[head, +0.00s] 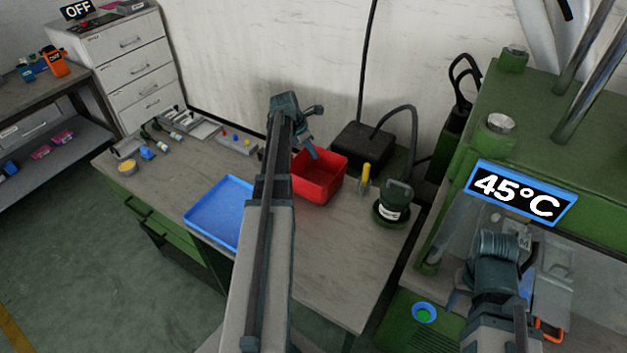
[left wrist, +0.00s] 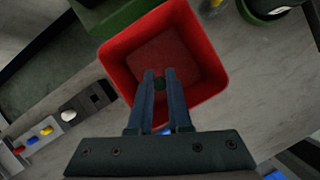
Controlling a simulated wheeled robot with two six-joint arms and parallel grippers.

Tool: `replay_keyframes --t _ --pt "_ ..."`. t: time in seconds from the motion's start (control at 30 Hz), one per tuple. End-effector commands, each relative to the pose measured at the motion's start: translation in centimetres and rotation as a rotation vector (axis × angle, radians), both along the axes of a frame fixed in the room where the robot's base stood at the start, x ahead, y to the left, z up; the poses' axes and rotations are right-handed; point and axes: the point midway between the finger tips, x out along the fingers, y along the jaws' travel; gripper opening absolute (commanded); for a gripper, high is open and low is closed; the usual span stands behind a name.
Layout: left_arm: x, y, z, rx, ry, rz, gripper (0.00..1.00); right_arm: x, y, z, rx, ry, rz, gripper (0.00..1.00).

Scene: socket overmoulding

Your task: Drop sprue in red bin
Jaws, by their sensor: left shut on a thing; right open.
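The red bin (head: 325,192) stands on the workbench near the wall, and it fills the upper middle of the left wrist view (left wrist: 118,68). My left gripper (head: 312,153) is above the bin, pointing down into it. In the left wrist view its two fingers (left wrist: 160,76) are close together over the bin's opening. They are shut on a small dark green piece, seemingly the sprue (left wrist: 160,84), mostly hidden between the fingertips. The bin floor looks empty around the fingers. My right gripper (head: 490,298) is open, at the green press at the lower right.
A blue tray (head: 205,212) lies left of my left arm. A yellow-handled tool (head: 365,177) and a dark green round device (head: 393,207) stand right of the bin. The green press (head: 540,110) shows a 45°C sign (head: 518,195). The bench's front right is clear.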

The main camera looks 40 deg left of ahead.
Motion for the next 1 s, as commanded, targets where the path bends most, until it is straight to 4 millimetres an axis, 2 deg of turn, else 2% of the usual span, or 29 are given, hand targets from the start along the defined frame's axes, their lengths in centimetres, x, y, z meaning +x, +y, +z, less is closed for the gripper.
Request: replay_keyframes --t 0.03,0.3,0.67,0.7,0.87,1.0 --pt "0.0 0.0 -1.1 0.000 0.000 0.000 0.00 0.0 0.0 -1.1 0.000 0.000 0.000 0.50" --pt "0.0 0.0 -4.0 0.000 0.000 0.000 0.00 0.0 0.0 -4.0 0.000 0.000 0.000 0.50" --pt "0.0 0.0 -4.3 0.000 0.000 0.000 0.00 0.0 0.0 -4.3 0.000 0.000 0.000 0.50" --pt "0.0 0.0 -4.3 0.000 0.000 0.000 0.21 0.0 0.0 -4.3 0.000 0.000 0.000 0.50" --pt "0.0 0.0 -4.3 0.000 0.000 0.000 0.49 0.0 0.0 -4.3 0.000 0.000 0.000 0.50" --pt "0.0 0.0 -4.3 0.000 0.000 0.000 0.52 0.0 0.0 -4.3 0.000 0.000 0.000 0.50"
